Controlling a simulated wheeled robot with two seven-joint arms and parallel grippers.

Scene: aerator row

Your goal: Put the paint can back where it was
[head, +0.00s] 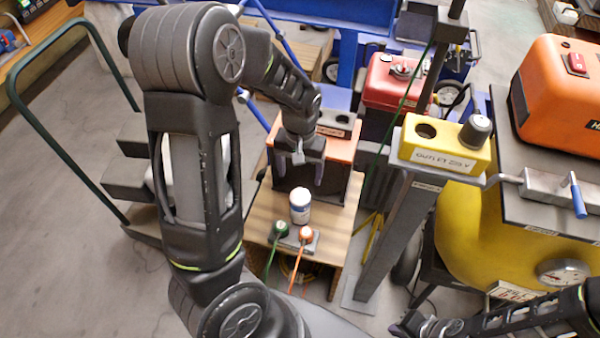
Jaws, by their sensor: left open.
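A small white can with a blue label (300,206), which looks like the paint can, stands upright on the wooden top (262,213) of a low stand. My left gripper (300,172) is open and empty. In the picture it is just above the can, with its fingers in front of a dark box; I see a gap between it and the can. My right gripper (412,325) is low at the bottom right, partly cut off by the frame edge, and its jaws cannot be made out.
Green (280,229) and orange (306,233) plugs with cables sit in a grey block in front of the can. The dark box with orange top (340,150) stands behind. A yellow outlet box (446,143) on a post is to the right. Bare wood lies left of the can.

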